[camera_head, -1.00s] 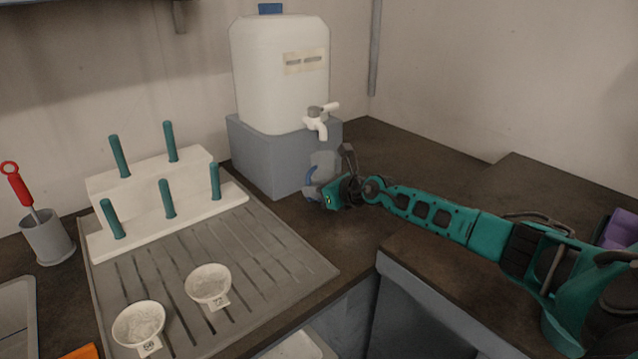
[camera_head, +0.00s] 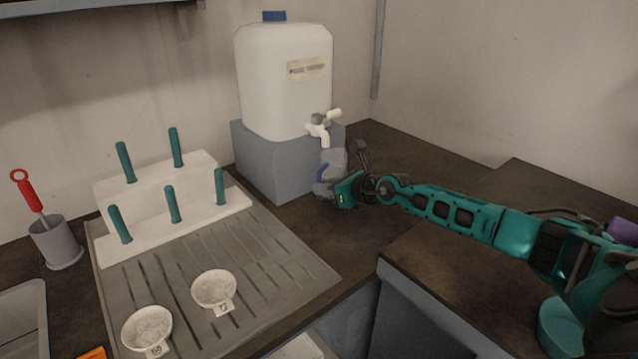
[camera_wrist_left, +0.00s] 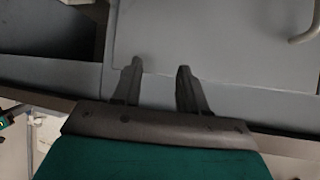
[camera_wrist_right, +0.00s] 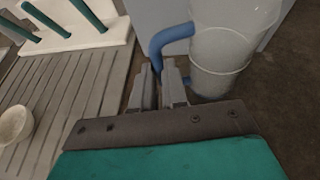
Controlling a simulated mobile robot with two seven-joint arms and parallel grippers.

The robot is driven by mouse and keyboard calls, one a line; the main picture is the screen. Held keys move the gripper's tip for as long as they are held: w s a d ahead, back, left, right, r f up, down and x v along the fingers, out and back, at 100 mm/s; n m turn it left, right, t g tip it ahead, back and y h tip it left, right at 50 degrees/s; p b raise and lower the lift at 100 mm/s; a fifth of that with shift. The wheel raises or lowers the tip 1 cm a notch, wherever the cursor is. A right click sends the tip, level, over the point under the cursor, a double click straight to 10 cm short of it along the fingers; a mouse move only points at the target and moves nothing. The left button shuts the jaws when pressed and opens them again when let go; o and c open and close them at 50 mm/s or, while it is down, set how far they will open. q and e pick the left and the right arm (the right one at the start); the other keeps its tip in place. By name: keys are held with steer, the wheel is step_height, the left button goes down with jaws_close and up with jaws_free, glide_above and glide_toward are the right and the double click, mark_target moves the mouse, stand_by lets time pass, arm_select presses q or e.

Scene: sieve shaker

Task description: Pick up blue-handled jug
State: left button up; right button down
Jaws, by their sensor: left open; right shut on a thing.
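The blue-handled jug (camera_head: 331,168) is a grey, translucent upright vessel just below the tap, in front of the grey stand. In the right wrist view the jug (camera_wrist_right: 222,50) stands upright right of the fingers, its blue handle (camera_wrist_right: 172,36) curving down between them. My right gripper (camera_wrist_right: 160,75) is shut on that handle; it also shows in the head view (camera_head: 343,186), partly covering the jug. Whether the jug's base touches the counter is hard to see. My left gripper (camera_wrist_left: 160,70) is open and empty in the left wrist view, over grey panels.
A white container (camera_head: 280,85) with a white tap (camera_head: 322,128) stands on a grey block (camera_head: 270,170). Left are a white rack (camera_head: 150,190) with teal pegs, a drainboard (camera_head: 285,262) with two white dishes (camera_head: 213,288), and a grey cup (camera_head: 55,243). Dark counter (camera_head: 430,150) is clear at right.

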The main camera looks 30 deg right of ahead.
arm_select(q)
steer(key=shift+w+d+f+b, duration=0.2)
steer(key=shift+d+f+b, duration=0.25)
steer(key=shift+b, duration=0.55)
arm_select(e)
steer(key=s+d, duration=0.3)
steer(key=s, duration=1.1)
steer(key=shift+s+d, duration=0.25)
steer(key=shift+s, duration=0.05)
arm_select(q)
steer(key=shift+r, duration=0.1)
arm_select(e)
steer(key=shift+s, duration=0.1)
